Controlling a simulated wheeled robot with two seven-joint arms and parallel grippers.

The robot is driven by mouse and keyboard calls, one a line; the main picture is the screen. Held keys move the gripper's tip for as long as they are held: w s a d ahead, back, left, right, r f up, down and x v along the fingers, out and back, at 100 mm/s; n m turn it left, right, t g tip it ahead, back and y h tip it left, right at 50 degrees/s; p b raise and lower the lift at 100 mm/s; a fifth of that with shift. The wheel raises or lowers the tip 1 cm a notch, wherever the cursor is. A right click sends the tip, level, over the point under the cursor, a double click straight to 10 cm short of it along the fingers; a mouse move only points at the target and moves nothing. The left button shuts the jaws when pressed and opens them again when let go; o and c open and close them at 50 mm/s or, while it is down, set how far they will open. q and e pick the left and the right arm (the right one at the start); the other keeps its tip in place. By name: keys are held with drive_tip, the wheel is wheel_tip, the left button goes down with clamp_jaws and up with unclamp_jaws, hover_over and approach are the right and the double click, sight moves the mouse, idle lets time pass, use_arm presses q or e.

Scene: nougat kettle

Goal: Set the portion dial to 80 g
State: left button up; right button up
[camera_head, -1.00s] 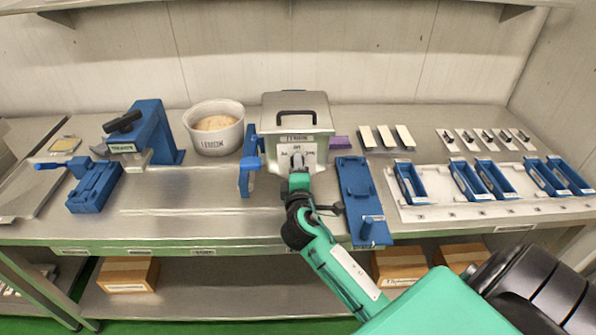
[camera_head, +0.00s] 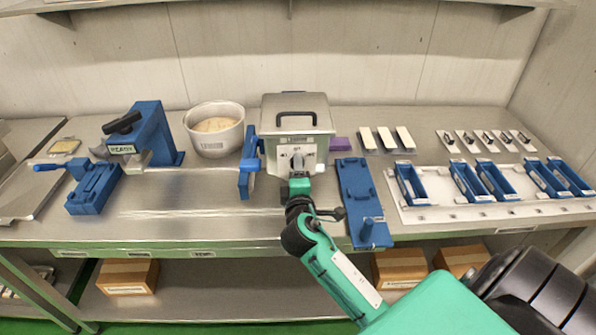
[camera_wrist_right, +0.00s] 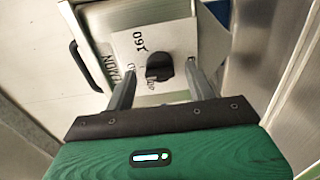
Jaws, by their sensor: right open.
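The portion dial is a black knob (camera_wrist_right: 159,68) on a pale label plate (camera_wrist_right: 152,42) in the right wrist view. The plate carries printed marks; one looks like "160", the others are partly covered. The dial is on the front of a steel kettle box (camera_head: 296,118) with a black lid handle. My right gripper (camera_wrist_right: 164,82) is open, with one finger on each side of the knob and gaps visible. In the head view my right gripper (camera_head: 299,172) is in front of the label plate (camera_head: 296,158) and partly hides the dial. My left gripper is not in view.
A blue lever part (camera_head: 248,165) stands left of the kettle and a blue board with a peg (camera_head: 361,200) lies to its right. A white bowl (camera_head: 214,146), a blue press (camera_head: 152,134) and a white tray with blue moulds (camera_head: 420,214) share the bench.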

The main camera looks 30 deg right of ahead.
drive_tip(key=b+v, duration=0.3)
drive_tip(key=v, duration=0.9)
drive_tip(key=shift+s, duration=0.4)
drive_tip(key=shift+a, duration=0.1)
